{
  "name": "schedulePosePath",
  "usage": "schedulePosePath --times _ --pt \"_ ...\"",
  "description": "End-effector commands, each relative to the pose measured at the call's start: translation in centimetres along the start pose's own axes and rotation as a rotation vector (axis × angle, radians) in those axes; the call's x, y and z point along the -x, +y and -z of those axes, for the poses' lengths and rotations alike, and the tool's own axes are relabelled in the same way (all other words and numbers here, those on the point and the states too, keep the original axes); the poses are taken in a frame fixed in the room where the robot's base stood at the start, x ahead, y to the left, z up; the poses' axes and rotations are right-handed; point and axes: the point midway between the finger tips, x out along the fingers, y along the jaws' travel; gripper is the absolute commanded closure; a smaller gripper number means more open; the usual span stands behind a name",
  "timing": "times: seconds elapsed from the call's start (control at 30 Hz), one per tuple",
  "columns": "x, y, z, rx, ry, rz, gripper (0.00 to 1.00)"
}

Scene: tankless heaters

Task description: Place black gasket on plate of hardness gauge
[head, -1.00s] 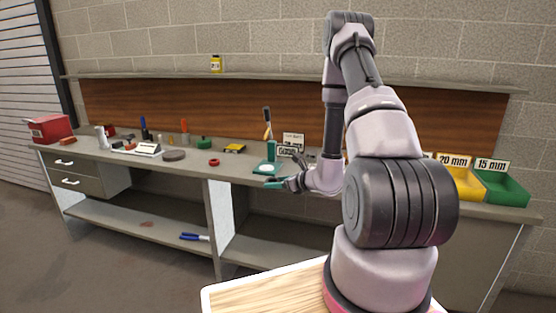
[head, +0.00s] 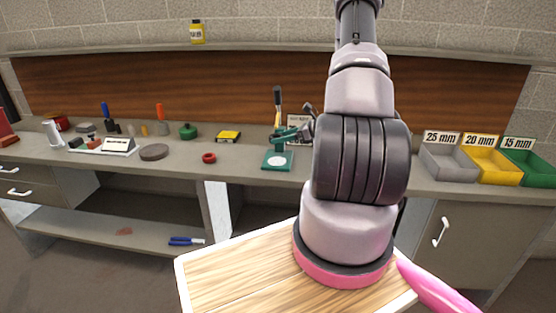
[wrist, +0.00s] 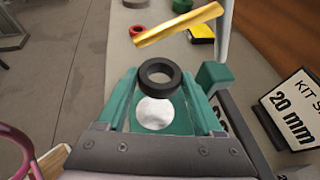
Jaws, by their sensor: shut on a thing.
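In the wrist view, the black gasket (wrist: 160,76) is a thick ring held between the green fingertips of my gripper (wrist: 159,80). My arm hides much of the gripper there, and the gasket cannot be made out.
A sign reading 20 mm (wrist: 291,110) stands right of my gripper in the wrist view. A gold-coloured bar (wrist: 180,24) lies across the view beyond the gasket. A red ring (head: 209,157) and yellow box (head: 228,136) are left of the gauge; grey, yellow and green bins stand right.

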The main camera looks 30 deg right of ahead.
Motion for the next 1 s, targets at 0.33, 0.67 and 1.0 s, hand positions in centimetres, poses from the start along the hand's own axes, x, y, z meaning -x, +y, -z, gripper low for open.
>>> schedulePosePath --times 0.33,0.67,1.0 --pt "-1.8 0.1 4.0 -0.001 -0.001 -0.001 0.95" --pt "-3.2 0.0 7.5 0.0 -0.001 0.001 0.95" --pt "-3.4 0.1 7.7 0.0 -0.001 0.0 0.28"
